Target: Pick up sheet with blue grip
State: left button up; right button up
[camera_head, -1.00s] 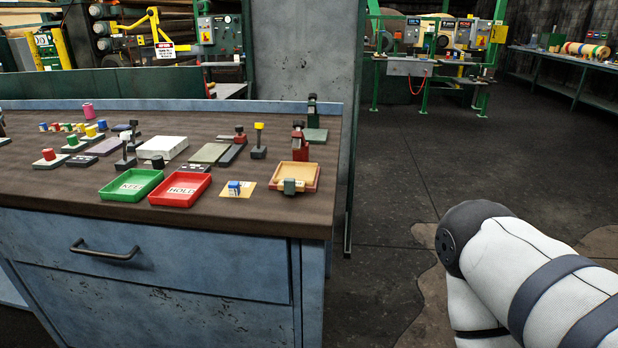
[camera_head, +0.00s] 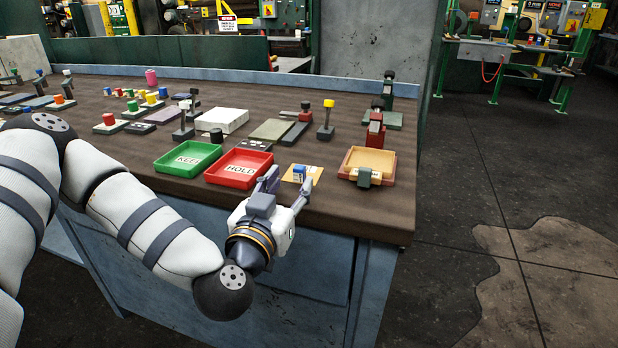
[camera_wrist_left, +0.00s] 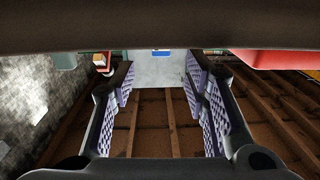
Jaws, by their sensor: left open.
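The sheet with the blue grip is a small tan sheet (camera_head: 313,172) lying flat on the workbench near its front edge. Its blue grip (camera_head: 299,170) is a small block standing on it; a bit of blue also shows in the left wrist view (camera_wrist_left: 161,53), between and beyond the fingers. My left gripper (camera_head: 286,187) is open and empty at the bench's front edge, just in front of the sheet. Its two fingers stand apart in the left wrist view (camera_wrist_left: 158,82). The sheet's near part is partly hidden by the gripper. My right gripper is not in view.
A red HOLD tray (camera_head: 238,183) lies left of the sheet, with a green KEEP tray (camera_head: 165,163) beyond it. Blocks, posts and plates crowd the bench (camera_head: 385,222) behind.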

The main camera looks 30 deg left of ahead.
aim_at(297, 169)
pick_arm(q)
jog(key=x, duration=0.5)
jog(key=shift+w+a, duration=0.15)
jog(key=shift+w, duration=0.1)
grip_shut()
jog(key=shift+r, duration=0.1)
